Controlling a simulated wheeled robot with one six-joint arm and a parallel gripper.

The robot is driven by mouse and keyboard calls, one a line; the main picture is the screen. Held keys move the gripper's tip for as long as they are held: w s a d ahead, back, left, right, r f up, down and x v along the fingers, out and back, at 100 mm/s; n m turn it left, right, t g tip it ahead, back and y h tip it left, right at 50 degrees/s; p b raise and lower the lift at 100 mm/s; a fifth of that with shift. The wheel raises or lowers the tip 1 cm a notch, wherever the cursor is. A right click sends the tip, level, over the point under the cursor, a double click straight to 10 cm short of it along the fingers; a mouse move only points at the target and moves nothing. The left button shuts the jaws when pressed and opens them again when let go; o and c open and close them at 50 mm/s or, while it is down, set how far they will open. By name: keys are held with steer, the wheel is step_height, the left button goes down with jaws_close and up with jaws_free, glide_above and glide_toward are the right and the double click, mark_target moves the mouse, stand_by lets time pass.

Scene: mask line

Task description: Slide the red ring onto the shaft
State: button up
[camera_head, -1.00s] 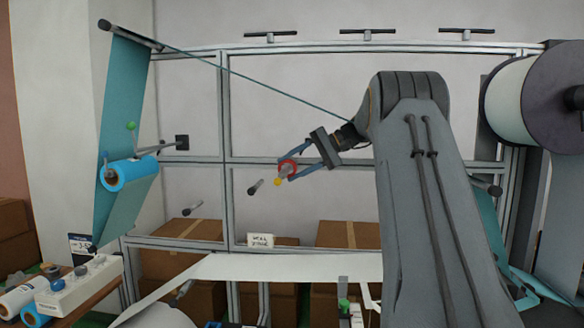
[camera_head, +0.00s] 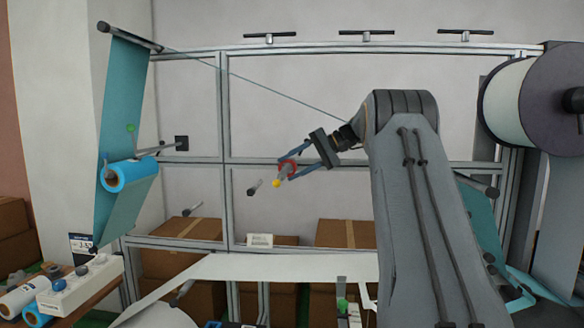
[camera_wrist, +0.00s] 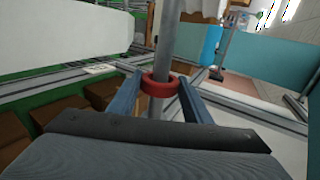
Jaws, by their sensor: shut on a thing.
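The red ring (camera_head: 291,165) is held between the two blue fingers of my gripper (camera_head: 288,168), in front of the metal frame. In the wrist view the red ring (camera_wrist: 160,87) sits between the fingertips of my gripper (camera_wrist: 159,92), which is shut on it. A grey shaft (camera_wrist: 167,40) shows above the ring and a short way below it, so the ring appears to be around the shaft. How far along the shaft the ring sits is hard to tell.
A blue roll (camera_head: 130,173) is on a shaft at the left, and a large white roll (camera_head: 510,98) is at the right. A white sheet (camera_head: 290,266) and cardboard boxes (camera_head: 345,234) lie below.

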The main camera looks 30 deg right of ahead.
steer(key=shift+w+d, duration=0.2)
steer(key=shift+w, duration=0.05)
steer(key=shift+f, duration=0.25)
stand_by(0.6)
steer(key=o, duration=1.1)
steer(key=shift+o, duration=0.2)
steer(key=shift+d, duration=0.1)
steer(key=b+v, duration=0.3)
steer(key=v, duration=0.4)
steer(key=shift+s+d+r+b, duration=0.2)
steer(key=shift+b, duration=0.1)
